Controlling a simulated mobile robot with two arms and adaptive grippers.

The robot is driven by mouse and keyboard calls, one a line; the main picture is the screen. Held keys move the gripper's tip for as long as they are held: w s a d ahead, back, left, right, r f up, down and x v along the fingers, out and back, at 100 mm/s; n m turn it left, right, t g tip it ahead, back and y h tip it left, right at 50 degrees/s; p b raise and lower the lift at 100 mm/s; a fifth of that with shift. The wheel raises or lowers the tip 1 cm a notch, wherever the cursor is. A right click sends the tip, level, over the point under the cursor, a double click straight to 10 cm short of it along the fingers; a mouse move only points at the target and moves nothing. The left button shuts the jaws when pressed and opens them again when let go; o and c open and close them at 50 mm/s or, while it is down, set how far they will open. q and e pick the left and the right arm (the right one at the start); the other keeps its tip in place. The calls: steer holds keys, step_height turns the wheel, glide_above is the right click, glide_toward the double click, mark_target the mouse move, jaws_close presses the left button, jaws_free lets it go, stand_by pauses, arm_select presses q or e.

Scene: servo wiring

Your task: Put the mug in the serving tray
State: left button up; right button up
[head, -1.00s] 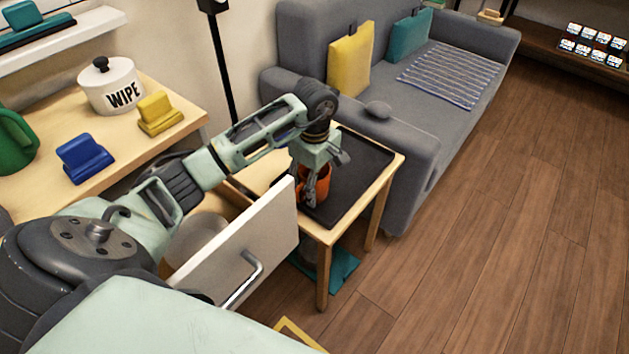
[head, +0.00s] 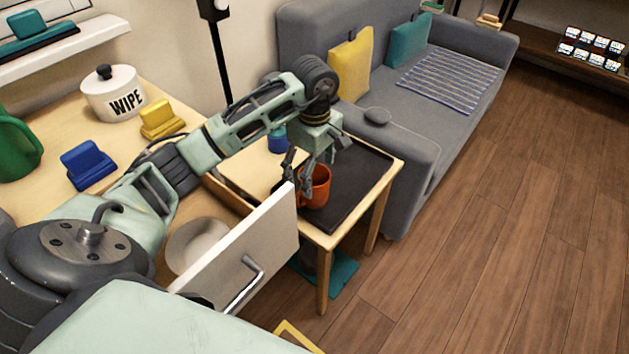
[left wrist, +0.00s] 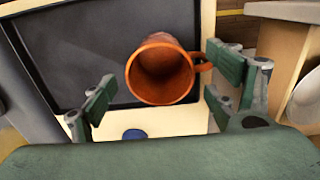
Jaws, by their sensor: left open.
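The orange-red mug (head: 319,188) stands upright on the dark serving tray (head: 362,172), close to the tray's left side. In the left wrist view I look down into the empty mug (left wrist: 160,72), its handle pointing right, with the tray (left wrist: 85,50) behind it. My left gripper (head: 300,182) is open beside and slightly above the mug. In the left wrist view its fingers (left wrist: 165,88) are spread on both sides of the mug, apart from its body; whether one touches the handle is unclear. My right gripper is not in view.
The tray lies on a small wooden table (head: 325,238) against the grey sofa (head: 415,160). A blue item (head: 278,142) stands behind my arm. The tray's right part is clear.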

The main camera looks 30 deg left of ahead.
arm_select(q)
step_height(320, 180, up, 6)
steer(key=shift+f, duration=0.1)
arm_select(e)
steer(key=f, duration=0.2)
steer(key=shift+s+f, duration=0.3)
